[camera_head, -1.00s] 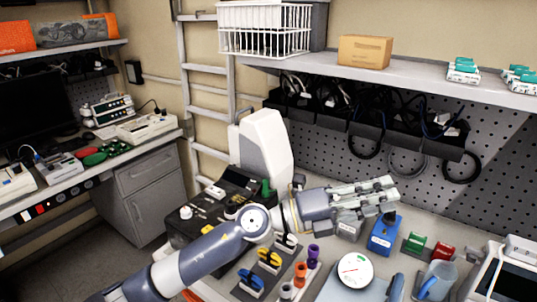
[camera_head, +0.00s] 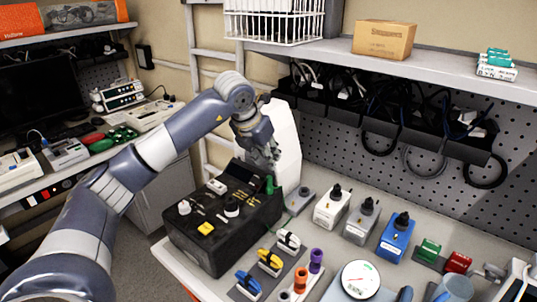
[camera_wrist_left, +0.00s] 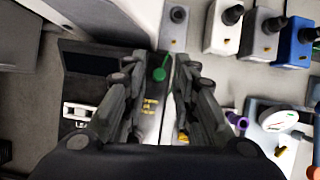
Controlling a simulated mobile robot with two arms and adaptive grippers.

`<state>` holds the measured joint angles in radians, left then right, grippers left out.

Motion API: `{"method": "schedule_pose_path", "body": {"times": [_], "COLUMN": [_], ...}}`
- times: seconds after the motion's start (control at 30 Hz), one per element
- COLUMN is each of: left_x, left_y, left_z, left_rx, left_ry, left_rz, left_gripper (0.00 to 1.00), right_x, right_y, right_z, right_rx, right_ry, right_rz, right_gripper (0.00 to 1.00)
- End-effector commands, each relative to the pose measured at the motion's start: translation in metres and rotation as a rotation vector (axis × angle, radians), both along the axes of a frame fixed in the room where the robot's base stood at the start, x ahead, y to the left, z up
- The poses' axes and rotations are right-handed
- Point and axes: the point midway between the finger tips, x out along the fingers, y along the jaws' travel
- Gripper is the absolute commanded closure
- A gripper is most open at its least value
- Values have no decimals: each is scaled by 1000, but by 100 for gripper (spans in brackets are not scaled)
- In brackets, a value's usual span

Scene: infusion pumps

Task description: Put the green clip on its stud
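The green clip (camera_head: 270,184) stands upright at the right rear of the black pump unit (camera_head: 215,225). In the left wrist view the green clip (camera_wrist_left: 160,74) shows between the fingers, with a thin green strip beside it. My left gripper (camera_head: 268,165) points down just above the clip. In the left wrist view the left gripper (camera_wrist_left: 155,88) is open, with a gap on both sides of the clip; contact cannot be told. A low grey block with a dark round stud (camera_head: 304,191) sits right of the pump; whether it is the clip's stud is unclear. My right gripper is not in view.
White, grey and blue boxes with black knobs (camera_head: 397,237) stand in a row to the right. White, yellow and blue clips (camera_head: 270,259) sit on a rack in front, beside purple and orange pieces. A white upright panel (camera_head: 286,135) stands close behind the gripper.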

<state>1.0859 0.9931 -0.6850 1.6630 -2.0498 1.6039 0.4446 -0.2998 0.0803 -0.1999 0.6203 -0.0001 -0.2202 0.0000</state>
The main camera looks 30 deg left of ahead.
Motion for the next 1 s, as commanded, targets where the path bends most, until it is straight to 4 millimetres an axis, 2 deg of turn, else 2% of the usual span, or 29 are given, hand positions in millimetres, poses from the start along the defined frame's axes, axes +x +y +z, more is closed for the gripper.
{"method": "schedule_pose_path", "body": {"times": [0.5, 0.63, 0.9, 0.93, 1.0], "left_x": [0, 0, 0, 0, 0], "left_y": [-1, -1, -1, -1, -1], "left_z": [-64, -71, -71, -71, -71], "left_rx": [-2, -2, -3, -3, -3], "left_ry": [-1, -2, -1, -1, -1], "left_rz": [-2, -2, -4, -4, -4], "left_gripper": [74, 74, 74, 76, 92], "right_x": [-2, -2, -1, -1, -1], "right_y": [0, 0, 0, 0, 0], "right_z": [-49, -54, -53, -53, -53], "right_rx": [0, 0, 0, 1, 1], "right_ry": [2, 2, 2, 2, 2], "right_rz": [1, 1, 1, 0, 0], "right_gripper": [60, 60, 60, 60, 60]}}
